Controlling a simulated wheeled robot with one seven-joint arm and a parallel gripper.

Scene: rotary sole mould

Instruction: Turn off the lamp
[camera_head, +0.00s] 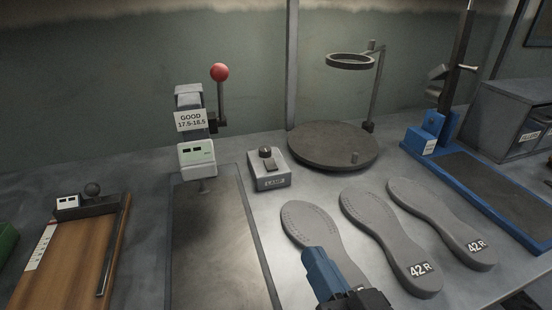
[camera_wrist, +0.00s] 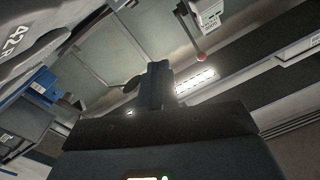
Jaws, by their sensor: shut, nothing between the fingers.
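A dark ring on a bent post (camera_head: 350,62), which looks like the lamp, stands over a round dark turntable (camera_head: 325,150). I cannot tell from its top side whether it is lit. A small grey box (camera_head: 268,180) with a black toggle or knob on top sits left of the turntable; its front label is too small to read surely. My gripper (camera_head: 318,258) is shut and empty, above the nearest part of the left sole, to the front right of the box and apart from it. Its closed fingers (camera_wrist: 157,85) also show in the wrist view.
Three grey shoe soles (camera_head: 390,232) lie front right. A gauge with a red-knobbed lever (camera_head: 219,72) stands behind left, and a wooden board (camera_head: 75,260) with a clamp lies far left. A blue-based device (camera_head: 480,180) is at right. Bare bench lies between the box and my gripper.

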